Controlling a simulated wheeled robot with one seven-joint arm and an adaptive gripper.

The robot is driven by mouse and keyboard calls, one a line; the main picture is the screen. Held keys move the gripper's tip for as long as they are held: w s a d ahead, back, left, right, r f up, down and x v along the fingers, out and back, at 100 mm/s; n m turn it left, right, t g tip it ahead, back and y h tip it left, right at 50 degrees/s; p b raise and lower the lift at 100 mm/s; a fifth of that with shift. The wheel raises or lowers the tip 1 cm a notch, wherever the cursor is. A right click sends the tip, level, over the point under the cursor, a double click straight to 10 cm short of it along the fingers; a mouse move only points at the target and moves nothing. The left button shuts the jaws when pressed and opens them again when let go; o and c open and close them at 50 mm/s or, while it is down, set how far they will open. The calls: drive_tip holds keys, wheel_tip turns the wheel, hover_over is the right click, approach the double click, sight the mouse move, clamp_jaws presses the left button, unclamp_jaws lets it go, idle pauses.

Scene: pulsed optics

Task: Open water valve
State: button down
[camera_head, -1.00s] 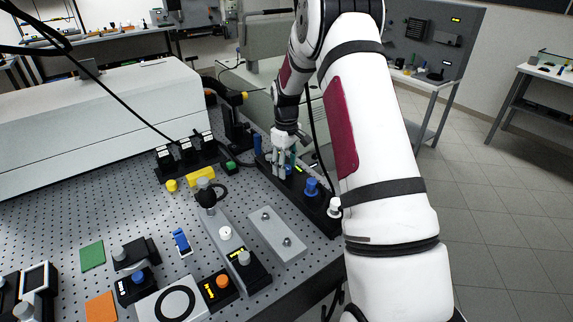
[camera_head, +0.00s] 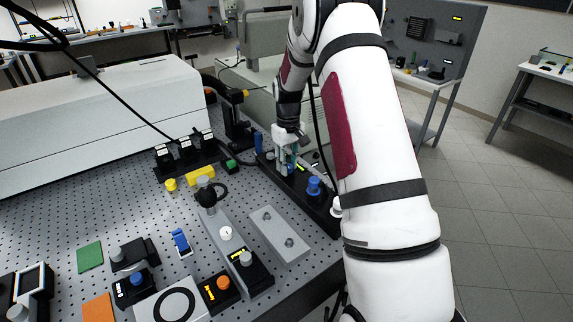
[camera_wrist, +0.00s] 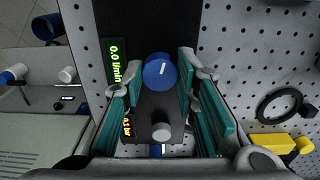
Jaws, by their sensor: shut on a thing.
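A blue round knob (camera_wrist: 160,70) with a white line on top sits on a dark block between the teal-lined fingers of my gripper (camera_wrist: 160,66) in the wrist view. The white line is slightly tilted from upright in the picture. My fingers are shut on this knob. A green display (camera_wrist: 115,62) beside it reads 0.0 l/min. In the head view my gripper (camera_head: 288,170) points down onto the dark panel (camera_head: 322,214) at the table's right edge, and its fingers largely hide the held knob there.
Another blue knob (camera_head: 314,186) stands on the same panel, nearer the camera. A grey knob (camera_wrist: 161,131) lies close to my fingers. A yellow block (camera_wrist: 270,143) and a black ring (camera_wrist: 279,105) are on the perforated table. A grey plate (camera_head: 279,234) lies left of the panel.

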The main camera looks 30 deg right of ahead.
drive_tip(key=m+b, duration=0.3)
drive_tip(key=m, duration=0.4)
drive_tip(key=shift+w, duration=0.1)
drive_tip(key=m+b, duration=0.1)
drive_tip(key=m, duration=0.3)
drive_tip(key=shift+m+b, duration=0.7)
drive_tip(key=shift+m, duration=1.3)
drive_tip(key=c, duration=1.3)
unclamp_jaws()
